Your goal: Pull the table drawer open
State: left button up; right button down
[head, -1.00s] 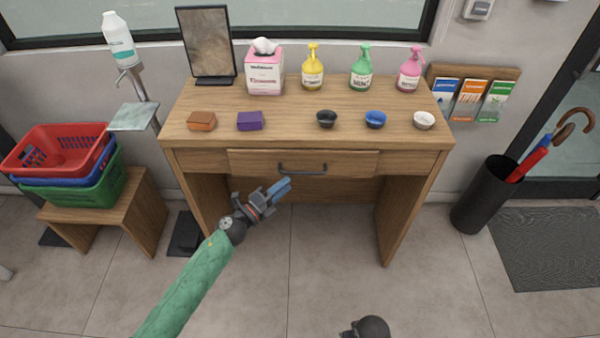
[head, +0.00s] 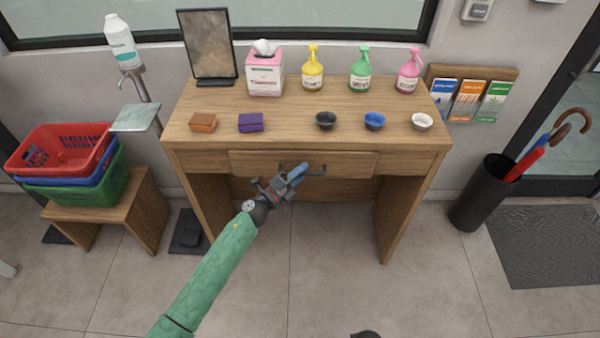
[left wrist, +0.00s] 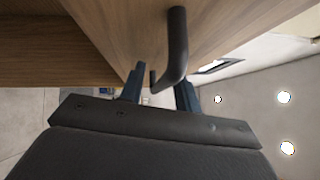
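The wooden table (head: 205,133) has a drawer (head: 350,163) under its top, and the drawer front looks flush with the table, so it is closed. Its dark bar handle (head: 318,175) is partly hidden by my left gripper (head: 298,172) in the head view. In the left wrist view the handle (left wrist: 177,50) reaches down between the two blue fingers of my left gripper (left wrist: 160,88). The fingers stand apart on either side of it, with gaps visible, so the gripper is open.
On the tabletop stand a mirror (head: 208,45), a tissue box (head: 265,72), pump bottles, small bowls and two small boxes. Baskets (head: 70,160) sit on a stool at left. An umbrella bin (head: 483,195) stands at right. The floor in front is clear.

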pick_arm(q)
grip_shut()
